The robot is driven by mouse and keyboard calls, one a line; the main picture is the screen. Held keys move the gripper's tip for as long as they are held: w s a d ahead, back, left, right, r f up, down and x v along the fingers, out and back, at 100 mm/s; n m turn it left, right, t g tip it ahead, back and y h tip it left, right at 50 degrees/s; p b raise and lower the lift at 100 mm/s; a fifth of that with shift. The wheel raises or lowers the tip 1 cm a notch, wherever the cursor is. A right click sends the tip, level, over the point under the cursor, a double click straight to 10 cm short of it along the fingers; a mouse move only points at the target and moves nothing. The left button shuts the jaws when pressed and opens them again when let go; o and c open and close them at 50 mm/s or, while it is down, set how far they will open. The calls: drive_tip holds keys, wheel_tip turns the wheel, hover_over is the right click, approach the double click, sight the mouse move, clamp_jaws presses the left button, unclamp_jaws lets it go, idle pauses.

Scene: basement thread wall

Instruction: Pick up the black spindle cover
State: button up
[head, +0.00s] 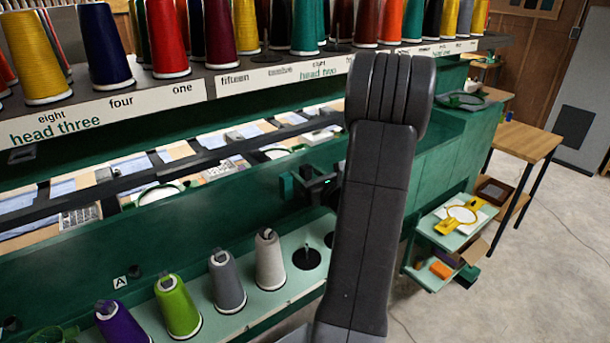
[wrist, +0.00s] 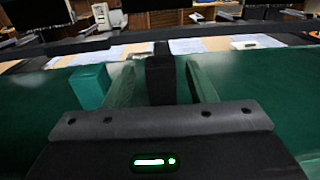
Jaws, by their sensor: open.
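A black upright block, which looks like the black spindle cover (wrist: 160,82), stands in the middle of the wrist view on a green surface. My gripper (wrist: 160,84) is open, with one greenish finger on each side of the block. I cannot tell whether either finger touches it. The block's lower part is hidden behind the gripper's dark body. In the head view, my gripper (head: 318,190) is a small dark shape at the green machine front, partly hidden by my arm.
A teal block (wrist: 90,86) stands close to the left finger. Thread cones, including a grey one (head: 228,282), line the green lower shelf, beside a bare spindle on a black disc (head: 306,259). More cones fill the upper rack (head: 240,82). A wooden side table (head: 523,142) stands at right.

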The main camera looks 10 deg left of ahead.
drive_tip(key=shift+x, duration=1.4)
drive_tip(key=c, duration=1)
drive_tip(key=shift+c, duration=0.2)
drive_tip(key=shift+r, duration=0.15)
wheel_tip(320, 180, up, 10)
